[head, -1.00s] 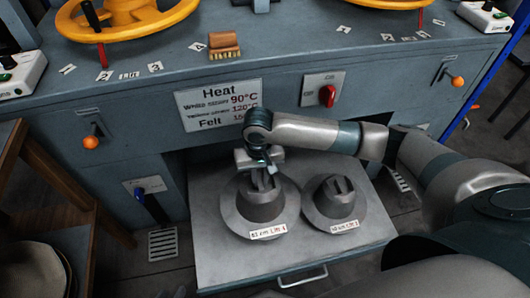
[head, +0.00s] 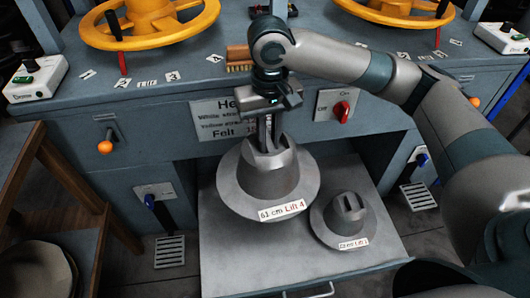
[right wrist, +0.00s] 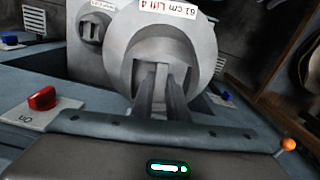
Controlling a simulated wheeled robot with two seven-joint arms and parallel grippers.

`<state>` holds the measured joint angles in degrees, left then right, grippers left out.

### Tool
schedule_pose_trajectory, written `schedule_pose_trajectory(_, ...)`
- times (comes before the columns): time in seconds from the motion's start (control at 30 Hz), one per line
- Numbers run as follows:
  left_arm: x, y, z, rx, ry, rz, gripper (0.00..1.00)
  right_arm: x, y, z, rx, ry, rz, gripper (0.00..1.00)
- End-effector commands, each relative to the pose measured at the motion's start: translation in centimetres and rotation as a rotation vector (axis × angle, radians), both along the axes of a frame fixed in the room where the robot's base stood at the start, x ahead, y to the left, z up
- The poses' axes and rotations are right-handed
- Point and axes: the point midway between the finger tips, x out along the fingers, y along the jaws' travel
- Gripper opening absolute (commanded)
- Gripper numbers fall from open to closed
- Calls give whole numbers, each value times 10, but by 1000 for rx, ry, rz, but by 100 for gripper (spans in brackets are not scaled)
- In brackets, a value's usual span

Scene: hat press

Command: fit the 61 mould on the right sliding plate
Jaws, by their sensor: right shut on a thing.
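The grey 61 mould (head: 268,182), hat-shaped with a wide brim and a label reading "61 cm Lift 4", hangs upright above the pulled-out drawer (head: 225,255). My right gripper (head: 268,132) is shut on the ridge in the slotted top of its crown. In the right wrist view the mould (right wrist: 165,45) fills the upper middle, with the gripper fingers (right wrist: 160,92) in its slot. My left gripper is not in view. I cannot make out the right sliding plate in these frames.
A smaller grey mould (head: 345,222) stands in the drawer at right. Behind are the press front, a red switch (head: 341,109), a wooden brush (head: 238,58) and yellow handwheels (head: 150,22) (head: 395,10). A wooden shelf (head: 70,222) stands at left.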

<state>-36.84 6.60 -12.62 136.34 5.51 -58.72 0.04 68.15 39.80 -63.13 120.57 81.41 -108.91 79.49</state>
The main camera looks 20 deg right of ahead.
Motion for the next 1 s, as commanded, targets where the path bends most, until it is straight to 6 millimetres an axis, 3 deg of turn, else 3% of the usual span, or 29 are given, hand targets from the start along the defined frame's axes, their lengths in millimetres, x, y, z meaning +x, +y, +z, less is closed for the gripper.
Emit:
schedule_pose_trajectory(0.03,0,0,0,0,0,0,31,-2,-1,15,1,-9,10,0)
schedule_pose_trajectory(0.2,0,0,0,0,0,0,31,-15,-7,47,1,-7,41,0)
schedule_pose_trajectory(0.4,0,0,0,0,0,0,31,-25,-12,69,2,-5,63,0)
schedule_pose_trajectory(1.0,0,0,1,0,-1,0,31,-29,-14,76,2,-2,71,0)
